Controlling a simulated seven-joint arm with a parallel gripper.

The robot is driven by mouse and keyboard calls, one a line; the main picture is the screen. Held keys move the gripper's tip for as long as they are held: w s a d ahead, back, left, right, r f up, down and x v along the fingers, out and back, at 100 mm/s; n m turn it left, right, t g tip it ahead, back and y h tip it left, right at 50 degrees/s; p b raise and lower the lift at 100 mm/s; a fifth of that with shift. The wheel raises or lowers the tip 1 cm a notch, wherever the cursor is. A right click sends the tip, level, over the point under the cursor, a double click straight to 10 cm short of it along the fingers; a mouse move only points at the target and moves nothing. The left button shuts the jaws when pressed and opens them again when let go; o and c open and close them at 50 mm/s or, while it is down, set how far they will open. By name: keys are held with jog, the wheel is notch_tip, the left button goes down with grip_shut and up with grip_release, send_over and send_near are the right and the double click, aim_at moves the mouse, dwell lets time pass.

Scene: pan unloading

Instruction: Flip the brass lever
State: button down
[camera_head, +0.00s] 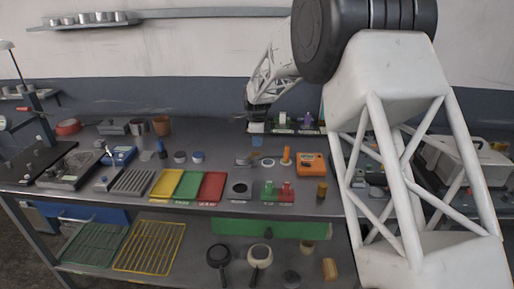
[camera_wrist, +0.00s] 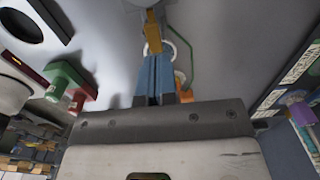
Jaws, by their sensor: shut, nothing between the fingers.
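The brass lever (camera_wrist: 153,31) shows in the wrist view as a narrow upright brass bar at the top centre, beside a pale grey fitting at the picture's edge. In the head view it is too small to make out clearly. My gripper (camera_wrist: 154,58) has blue fingers, pressed together with nothing between them. In the wrist view the fingertips line up with the lever's near end; I cannot tell whether they touch it. In the head view my gripper (camera_head: 256,143) points down over the middle of the bench, behind a small grey fitting (camera_head: 243,159).
A white ring (camera_head: 267,162), an orange peg (camera_head: 286,156) and an orange box (camera_head: 311,164) stand right of the fitting. Green (camera_head: 269,190) and red (camera_head: 286,191) pieces stand in front. Yellow, green and red panels (camera_head: 211,186) lie to the left.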

notch_tip(320, 180, up, 11)
dwell(0.4)
jog(key=shift+w, duration=0.1)
jog(key=shift+d, duration=0.2)
jog(key=shift+s+d, duration=0.35)
jog(key=shift+s, duration=0.2)
dwell(0.3)
notch_tip(320, 180, down, 14)
jog(key=shift+r, duration=0.1)
dwell(0.7)
